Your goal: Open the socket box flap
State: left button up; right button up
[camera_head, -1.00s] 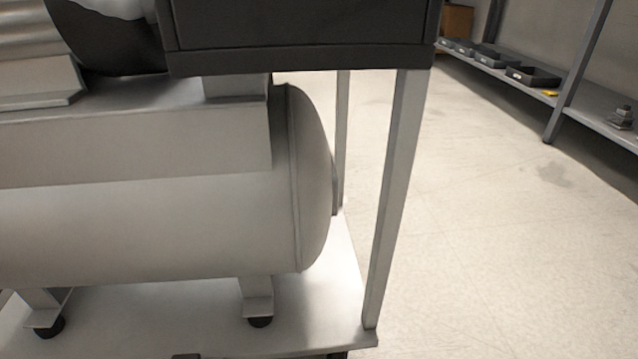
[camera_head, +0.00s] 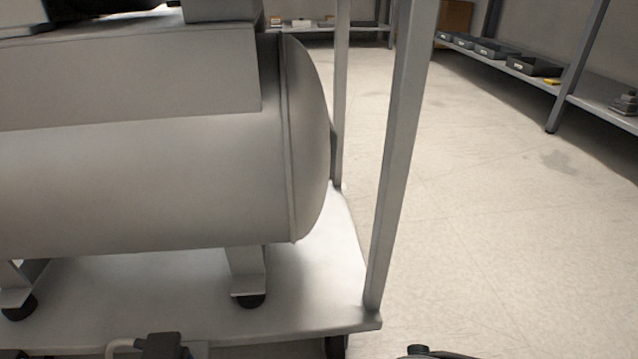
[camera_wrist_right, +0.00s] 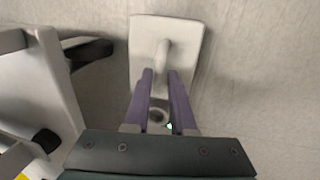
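No socket box or flap can be made out in either view. My right gripper (camera_wrist_right: 160,74) shows in the right wrist view, with two purple fingers set apart and a gap between them. A pale plate (camera_wrist_right: 140,30) with a curved grey piece (camera_wrist_right: 163,52) lies beyond the fingertips. The curved piece lines up with the gap, but I cannot tell what it is or whether the fingers touch it. Neither gripper can be made out in the head view.
A large grey compressor tank (camera_head: 150,185) stands on a pale base plate (camera_head: 130,310). An upright frame post (camera_head: 396,160) rises at its right corner. Open floor (camera_head: 500,250) lies to the right. A shelf with dark bins (camera_head: 495,52) stands at the far right.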

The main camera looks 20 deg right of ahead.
grip_shut()
dwell(1.0)
